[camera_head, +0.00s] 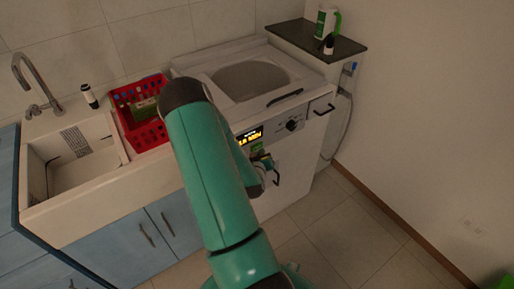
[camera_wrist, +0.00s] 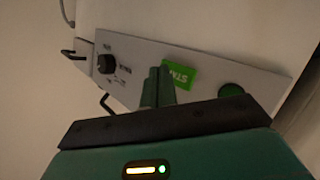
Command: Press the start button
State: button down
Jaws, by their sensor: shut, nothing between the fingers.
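The start button shows as a bright green rectangle with partly hidden lettering beginning "STA" (camera_wrist: 180,74) on the washing machine's grey front panel (camera_wrist: 205,62) in the wrist view. My gripper (camera_wrist: 160,72) is shut and empty, its fingertips just left of the green rectangle and covering part of its edge. I cannot tell whether they touch the panel.
The washing machine (camera_head: 230,50) has a black knob (camera_head: 292,125), also in the wrist view (camera_wrist: 107,63), where a dark green round piece (camera_wrist: 232,90) is right of the label. A red basket (camera_head: 153,136) and sink (camera_head: 75,160) stand left. Floor to the right is clear.

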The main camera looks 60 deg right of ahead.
jog(key=shift+w, duration=0.15)
jog(key=shift+w+d, duration=0.2)
jog(key=shift+w, duration=0.05)
jog(key=shift+w+d, duration=0.15)
jog(key=shift+w, duration=0.2)
dwell(0.7)
dwell(0.3)
jog(key=shift+s+a, duration=0.35)
jog(key=shift+s, duration=0.35)
jog(key=shift+s, duration=0.1)
jog(key=s, duration=0.1)
jog(key=s+a, duration=0.1)
jog(key=s, duration=0.1)
jog(key=s+a, duration=0.1)
jog(key=shift+s+a, duration=0.15)
jog(key=shift+a, duration=0.1)
dwell(0.9)
